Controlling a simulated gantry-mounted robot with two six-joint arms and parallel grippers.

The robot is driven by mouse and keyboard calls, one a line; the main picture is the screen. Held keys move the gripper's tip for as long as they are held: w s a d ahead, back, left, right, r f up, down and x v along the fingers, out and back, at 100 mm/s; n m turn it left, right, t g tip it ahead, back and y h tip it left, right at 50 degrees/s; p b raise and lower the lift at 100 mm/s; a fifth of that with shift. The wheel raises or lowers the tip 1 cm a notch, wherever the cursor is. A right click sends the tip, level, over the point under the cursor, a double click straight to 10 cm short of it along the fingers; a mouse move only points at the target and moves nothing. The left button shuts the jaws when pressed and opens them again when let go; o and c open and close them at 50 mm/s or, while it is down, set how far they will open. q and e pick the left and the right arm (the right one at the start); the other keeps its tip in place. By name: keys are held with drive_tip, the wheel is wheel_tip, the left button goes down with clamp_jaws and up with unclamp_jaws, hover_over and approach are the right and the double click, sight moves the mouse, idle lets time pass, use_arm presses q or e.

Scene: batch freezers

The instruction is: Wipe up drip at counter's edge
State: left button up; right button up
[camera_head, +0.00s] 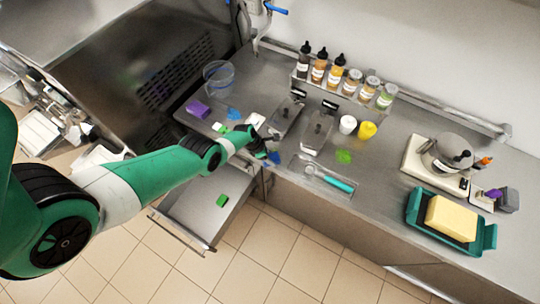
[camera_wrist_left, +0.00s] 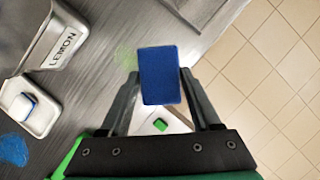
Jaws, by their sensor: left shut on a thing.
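My left gripper (camera_head: 268,157) is at the counter's front edge, above the open drawer's back end. In the left wrist view its fingers (camera_wrist_left: 160,90) are shut on a blue sponge-like block (camera_wrist_left: 160,75). The block shows only as a small blue patch in the head view (camera_head: 274,158). A faint green smear (camera_wrist_left: 125,57) lies on the steel counter (camera_wrist_left: 105,90) just left of the block, near the edge. A brighter green smear (camera_head: 343,157) lies farther right on the counter, and a blue smear (camera_head: 233,113) farther back left. My right gripper is out of view.
An open drawer (camera_head: 178,232) below holds a green block (camera_head: 222,201). Metal tubs (camera_head: 317,132), a teal-handled scoop (camera_head: 338,184), white and yellow cups (camera_head: 366,131), a clear tub (camera_head: 218,78) and a purple block (camera_head: 198,109) stand on the counter.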

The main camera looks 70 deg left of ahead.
sight(270, 157)
use_arm(q)
drive_tip(key=shift+r+p, duration=2.9)
drive_tip(key=shift+r, duration=0.15)
wheel_tip(270, 157, up, 3)
drive_tip(key=p, duration=0.3)
drive_tip(key=shift+a, duration=0.1)
